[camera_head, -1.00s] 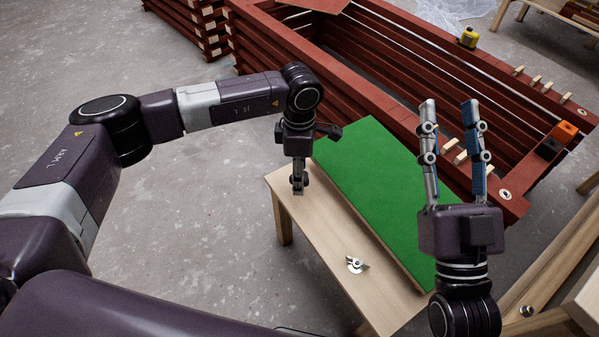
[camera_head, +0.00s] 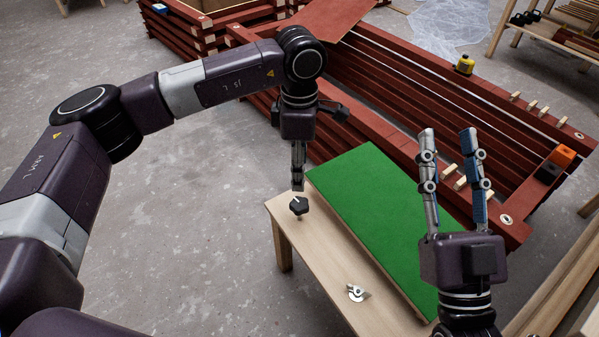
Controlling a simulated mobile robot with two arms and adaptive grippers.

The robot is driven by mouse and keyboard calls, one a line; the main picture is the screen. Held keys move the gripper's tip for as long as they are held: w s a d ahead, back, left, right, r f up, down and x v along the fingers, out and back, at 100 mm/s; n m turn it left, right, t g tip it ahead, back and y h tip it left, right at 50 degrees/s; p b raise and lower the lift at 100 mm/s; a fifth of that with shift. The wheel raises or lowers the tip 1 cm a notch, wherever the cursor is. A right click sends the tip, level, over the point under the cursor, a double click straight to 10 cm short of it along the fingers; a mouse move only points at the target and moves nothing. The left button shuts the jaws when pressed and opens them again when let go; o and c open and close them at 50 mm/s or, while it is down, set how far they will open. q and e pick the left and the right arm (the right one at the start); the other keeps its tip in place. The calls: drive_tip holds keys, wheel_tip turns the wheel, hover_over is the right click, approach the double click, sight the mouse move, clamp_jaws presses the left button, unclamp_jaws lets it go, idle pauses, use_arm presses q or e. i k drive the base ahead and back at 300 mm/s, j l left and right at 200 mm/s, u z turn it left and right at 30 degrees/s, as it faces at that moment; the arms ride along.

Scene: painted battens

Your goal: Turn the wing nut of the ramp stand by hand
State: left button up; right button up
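A silver metal wing-shaped piece (camera_head: 356,293) is on the near part of a pale wooden bench (camera_head: 313,255); I take it for the wing nut. A black lobed knob (camera_head: 299,206) is near the bench's far left corner. My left gripper (camera_head: 298,186) points down just above this knob. Its fingers are seen edge-on, so I cannot tell whether they are open, nor whether they touch the knob. My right gripper (camera_head: 447,133) points up with fingers apart and empty, in front of the green board's right side. No ramp stand is clearly identifiable.
A green board (camera_head: 375,205) lies along the bench. Red battens (camera_head: 400,75) form a long frame behind it, with a yellow item (camera_head: 465,64), wooden pegs and an orange-and-black block (camera_head: 561,157). Grey floor is clear to the left.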

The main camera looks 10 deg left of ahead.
sight(349, 286)
drive_tip(key=k+j, duration=0.35)
drive_tip(key=j, duration=0.2)
drive_tip(key=k+j, duration=0.35)
drive_tip(key=j, duration=0.15)
drive_tip(key=k+j, duration=0.35)
drive_tip(key=j, duration=0.2)
